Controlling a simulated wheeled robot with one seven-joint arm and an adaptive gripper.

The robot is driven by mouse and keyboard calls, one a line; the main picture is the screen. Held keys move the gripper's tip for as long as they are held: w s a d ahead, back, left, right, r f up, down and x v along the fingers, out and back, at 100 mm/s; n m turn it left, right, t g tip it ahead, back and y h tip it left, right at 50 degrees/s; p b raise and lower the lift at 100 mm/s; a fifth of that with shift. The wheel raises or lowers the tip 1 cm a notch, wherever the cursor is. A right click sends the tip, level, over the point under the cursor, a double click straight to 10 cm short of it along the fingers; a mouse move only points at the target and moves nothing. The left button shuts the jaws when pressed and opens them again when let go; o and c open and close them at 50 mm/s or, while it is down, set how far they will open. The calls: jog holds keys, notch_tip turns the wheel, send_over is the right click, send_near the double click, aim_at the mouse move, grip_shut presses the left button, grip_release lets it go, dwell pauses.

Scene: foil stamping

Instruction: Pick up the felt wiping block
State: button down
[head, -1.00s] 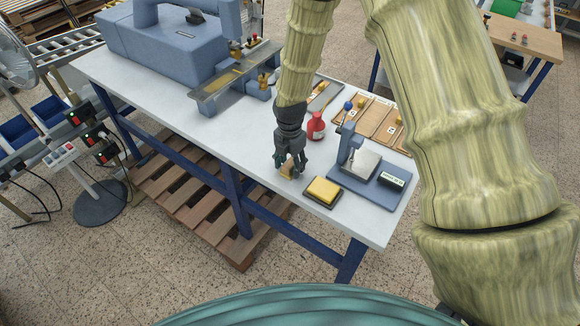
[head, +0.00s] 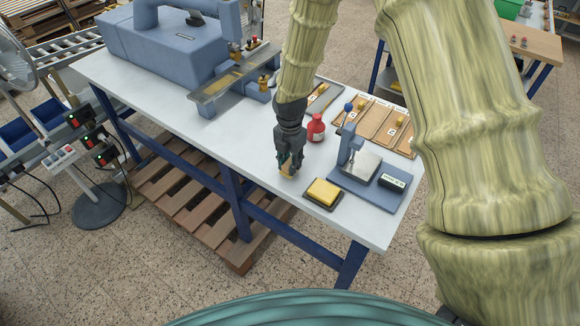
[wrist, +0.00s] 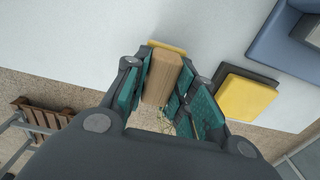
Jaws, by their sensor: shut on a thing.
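The felt wiping block shows in the wrist view as a wooden block (wrist: 163,80) with a thin yellow strip at its far end. My gripper (wrist: 160,92) is shut on it, with teal finger pads against both its sides. In the head view my gripper (head: 287,166) points down near the front edge of the white table (head: 205,140). The block (head: 287,171) is mostly hidden there by the fingers. I cannot tell whether it touches the tabletop.
A yellow pad (head: 324,191) in a dark tray lies just right of my gripper; it shows in the wrist view too (wrist: 245,98). A blue-grey stand with a plate (head: 360,163), a red bottle (head: 316,127) and wooden boards (head: 376,120) are behind.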

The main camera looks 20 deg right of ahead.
jog(key=shift+r+b, duration=0.55)
jog(key=shift+r, duration=0.3)
jog(key=s+a+r+b, duration=0.1)
jog(key=s+a+b, duration=0.4)
jog(key=s, duration=0.9)
jog(key=a, duration=0.2)
jog(key=shift+a+r+b, duration=0.3)
jog(key=shift+a+r, duration=0.05)
jog(key=c, duration=1.7)
grip_release()
jog(key=c, duration=0.4)
